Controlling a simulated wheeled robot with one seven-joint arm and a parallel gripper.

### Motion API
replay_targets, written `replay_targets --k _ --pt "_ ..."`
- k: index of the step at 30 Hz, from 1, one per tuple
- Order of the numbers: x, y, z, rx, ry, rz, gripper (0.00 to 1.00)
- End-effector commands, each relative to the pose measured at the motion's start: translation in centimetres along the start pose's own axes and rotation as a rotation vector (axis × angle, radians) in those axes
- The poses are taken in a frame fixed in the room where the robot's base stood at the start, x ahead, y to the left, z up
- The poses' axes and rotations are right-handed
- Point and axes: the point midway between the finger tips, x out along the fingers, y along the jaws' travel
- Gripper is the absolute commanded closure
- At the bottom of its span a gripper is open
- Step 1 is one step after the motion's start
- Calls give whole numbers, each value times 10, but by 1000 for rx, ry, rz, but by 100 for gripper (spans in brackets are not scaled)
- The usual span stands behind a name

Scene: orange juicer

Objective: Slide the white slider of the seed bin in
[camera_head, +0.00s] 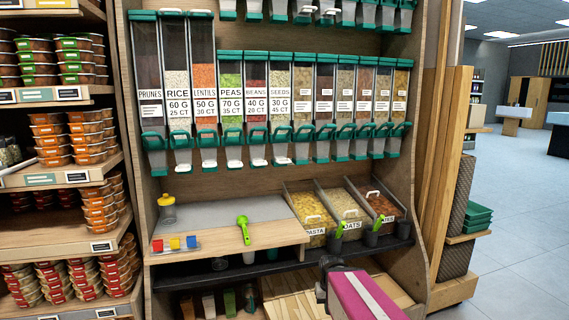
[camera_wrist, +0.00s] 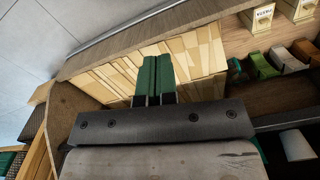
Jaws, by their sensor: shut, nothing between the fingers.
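My gripper (camera_wrist: 153,80) has two green fingers pressed together, empty, in the wrist view. My arm is low at the front of the head view, well below and apart from the seed bin. The wrist view does not show the bin.
A grey-topped counter (camera_head: 215,212) holds a green scoop (camera_head: 243,229) and a yellow-lidded jar (camera_head: 167,209). Open bins of pasta (camera_head: 313,238), oats and another food stand to its right. Shelves of packed tubs (camera_head: 75,130) flank the left. Open floor (camera_head: 510,220) lies at right.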

Motion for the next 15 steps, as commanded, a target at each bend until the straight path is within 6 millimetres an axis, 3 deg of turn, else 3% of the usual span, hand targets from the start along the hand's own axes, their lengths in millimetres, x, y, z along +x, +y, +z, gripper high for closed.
replay_targets --k 4,7,15 --pt "-8 -2 -12 -5 15 -2 100" --pt "-24 -6 -32 -16 44 -6 100" --pt "-96 -21 -102 -55 156 -22 100"
